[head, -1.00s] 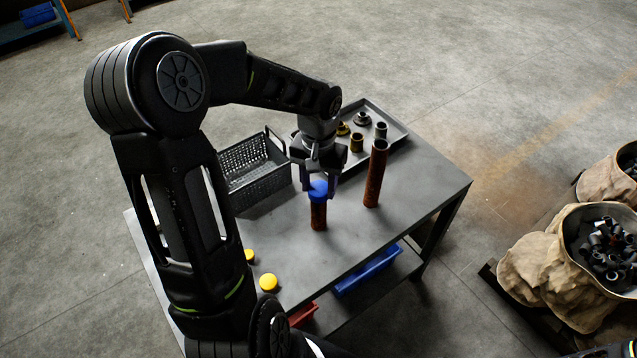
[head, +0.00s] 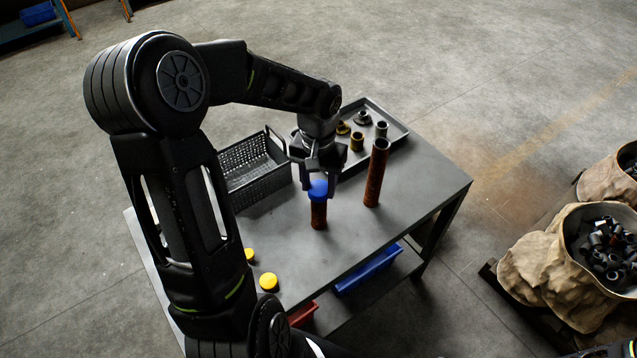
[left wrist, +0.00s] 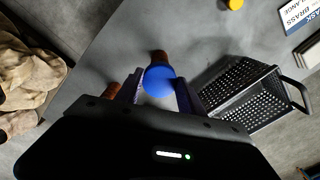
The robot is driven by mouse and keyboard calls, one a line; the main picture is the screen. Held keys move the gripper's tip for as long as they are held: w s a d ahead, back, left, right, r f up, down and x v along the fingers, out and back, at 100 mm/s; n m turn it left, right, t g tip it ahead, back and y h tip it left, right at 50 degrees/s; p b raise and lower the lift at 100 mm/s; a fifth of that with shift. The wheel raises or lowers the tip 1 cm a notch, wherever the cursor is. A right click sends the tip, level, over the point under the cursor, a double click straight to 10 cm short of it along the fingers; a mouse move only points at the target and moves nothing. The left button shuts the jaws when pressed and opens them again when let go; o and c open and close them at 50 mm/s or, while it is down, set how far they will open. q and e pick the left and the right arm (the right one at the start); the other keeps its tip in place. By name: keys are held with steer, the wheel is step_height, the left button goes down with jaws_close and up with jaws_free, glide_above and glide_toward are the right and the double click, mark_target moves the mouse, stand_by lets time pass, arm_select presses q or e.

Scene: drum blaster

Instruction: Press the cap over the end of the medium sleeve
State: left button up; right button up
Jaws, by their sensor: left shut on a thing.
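The medium sleeve (head: 319,215) is a reddish-brown tube standing upright on the grey table. A blue cap (head: 318,189) sits at its top end; whether it is fully seated I cannot tell. My left gripper (head: 320,187) is above the sleeve, pointing down, shut on the blue cap. In the left wrist view the blue cap (left wrist: 159,81) lies between the two fingers, with the sleeve (left wrist: 159,57) showing just beyond it. A taller brown sleeve (head: 376,175) stands to the right, uncapped. My right gripper is not in view.
A grey mesh basket (head: 255,185) stands left of the gripper. A grey tray (head: 399,131) behind holds several fittings. Yellow caps (head: 268,282) lie at the table's front left. Blue (head: 366,271) and red (head: 303,315) bins sit below. The table's right side is clear.

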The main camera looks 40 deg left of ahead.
arm_select(q)
steer(key=shift+f+b, duration=0.9)
steer(key=shift+b, duration=0.1)
stand_by(1.7)
steer(key=o, duration=1.9)
steer(key=shift+r, duration=0.1)
steer(key=shift+r+p, duration=1.85)
steer(key=shift+r, duration=0.6)
